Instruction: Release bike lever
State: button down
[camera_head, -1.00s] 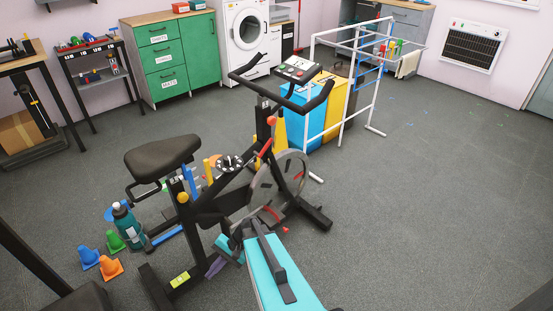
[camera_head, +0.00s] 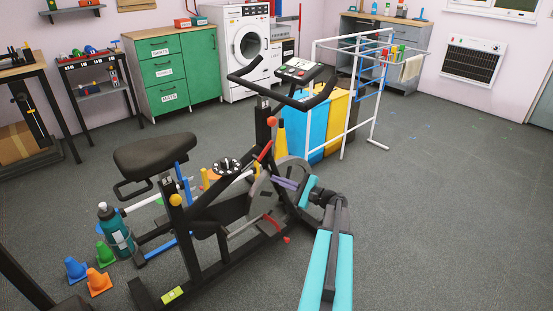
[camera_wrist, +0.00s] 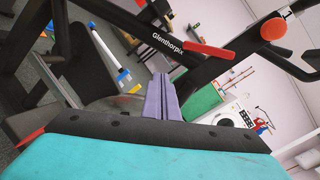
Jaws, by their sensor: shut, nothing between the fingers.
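The exercise bike (camera_head: 205,215) stands upright in the middle of the head view, with a black frame. A red-ended lever (camera_head: 264,150) slants along its frame below the handlebars, beside a round red knob (camera_head: 271,121). In the wrist view the red lever (camera_wrist: 208,49) lies above and right of my fingertips, and the red knob (camera_wrist: 272,28) is farther right. My gripper (camera_head: 277,181) has purple fingers, which also show in the wrist view (camera_wrist: 162,80). They are shut and empty, beside the frame and below the lever. They look apart from the lever.
A bottle (camera_head: 115,230) and small cones (camera_head: 100,282) are at the left of the bike. A white rack (camera_head: 345,85) and coloured bins (camera_head: 305,128) stand behind it. Green cabinets (camera_head: 170,70) line the wall. Floor at the right is clear.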

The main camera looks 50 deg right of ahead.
jog(key=s+d+r+m+t+h, duration=0.1)
jog(key=s+d+r, duration=0.1)
jog(key=d, duration=0.2)
jog(key=s+d+r+m+t+h+b, duration=0.1)
jog(key=s+d+r, duration=0.1)
jog(key=d, duration=0.2)
jog(key=shift+s+d+r, duration=0.15)
jog(key=shift+s+r, duration=0.15)
jog(key=shift+s, duration=0.05)
jog(key=shift+w, duration=0.15)
jog(key=shift+w+a+r+b, duration=0.4)
jog(key=shift+w+a+r, duration=0.3)
jog(key=shift+w, duration=0.9)
jog(key=shift+w+a+r+b, duration=0.45)
jog(key=shift+w+r, duration=0.45)
jog(key=shift+w, duration=0.7)
jog(key=shift+w+a+r+b, duration=0.35)
jog(key=shift+w+a+r, duration=0.35)
jog(key=shift+w, duration=0.9)
jog(key=shift+d+r, duration=0.1)
